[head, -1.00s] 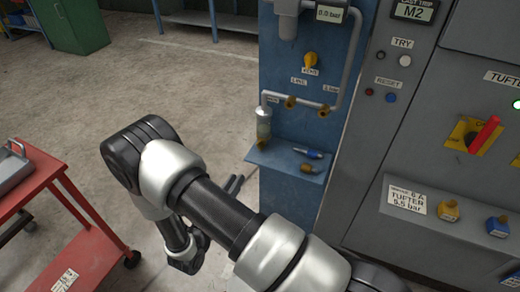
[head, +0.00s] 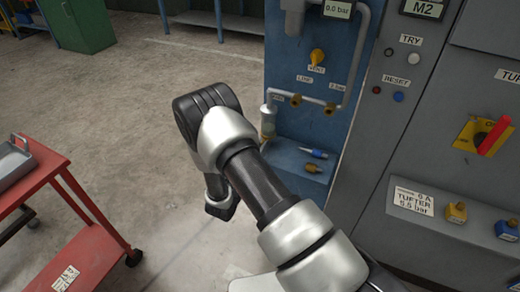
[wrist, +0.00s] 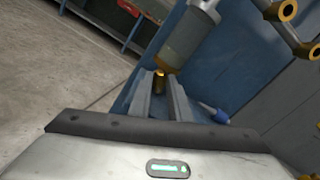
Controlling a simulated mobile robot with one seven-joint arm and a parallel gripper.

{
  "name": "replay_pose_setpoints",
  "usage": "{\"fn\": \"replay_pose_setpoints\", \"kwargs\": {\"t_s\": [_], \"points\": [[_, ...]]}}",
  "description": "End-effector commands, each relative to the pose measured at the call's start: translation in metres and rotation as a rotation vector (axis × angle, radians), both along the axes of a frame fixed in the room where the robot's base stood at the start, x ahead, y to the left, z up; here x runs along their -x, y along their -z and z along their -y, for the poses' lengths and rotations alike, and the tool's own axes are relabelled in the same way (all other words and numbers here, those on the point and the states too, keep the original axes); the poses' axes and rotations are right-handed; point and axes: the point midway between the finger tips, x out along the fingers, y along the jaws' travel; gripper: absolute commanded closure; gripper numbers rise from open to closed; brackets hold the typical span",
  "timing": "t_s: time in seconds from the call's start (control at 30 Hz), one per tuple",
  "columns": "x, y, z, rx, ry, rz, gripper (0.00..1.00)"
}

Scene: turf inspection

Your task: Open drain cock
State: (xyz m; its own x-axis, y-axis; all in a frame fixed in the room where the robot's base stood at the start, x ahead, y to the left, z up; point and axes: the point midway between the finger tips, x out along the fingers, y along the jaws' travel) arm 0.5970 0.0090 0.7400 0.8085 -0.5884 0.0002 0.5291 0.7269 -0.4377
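The drain cock (wrist: 159,78) is a small brass piece under a grey filter bowl (wrist: 190,38) in the wrist view. In the head view the bowl (head: 268,122) hangs at the left edge of the blue panel, and its brass bottom is partly behind my arm. My gripper (wrist: 161,84) is open, its two grey fingers apart with the cock showing between their tips. I cannot tell whether the cock lies within the fingers or just beyond them. The fingers are hidden behind my arm in the head view.
A shelf (head: 284,156) on the blue panel holds a blue-tipped tool (head: 314,153) and a brass fitting (head: 313,168). A red cart (head: 75,215) stands left, with open floor between.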

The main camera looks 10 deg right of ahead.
Motion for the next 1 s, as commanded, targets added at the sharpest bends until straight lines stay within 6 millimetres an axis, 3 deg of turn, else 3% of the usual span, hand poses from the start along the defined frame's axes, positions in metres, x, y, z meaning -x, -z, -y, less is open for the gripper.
{"fn": "replay_pose_setpoints", "kwargs": {"t_s": [0.17,0.3,0.53,1.0], "points": [[-0.0001,-0.0001,-0.0001,0.0,0.0,0.0,0.83],[0.0,0.0,-0.0002,0.0,0.0,0.0,1.0],[0.0002,0.0014,-0.0009,-0.032,-0.002,0.023,1.0],[0.0019,0.0005,0.001,-0.365,-0.001,0.264,1.0]]}}
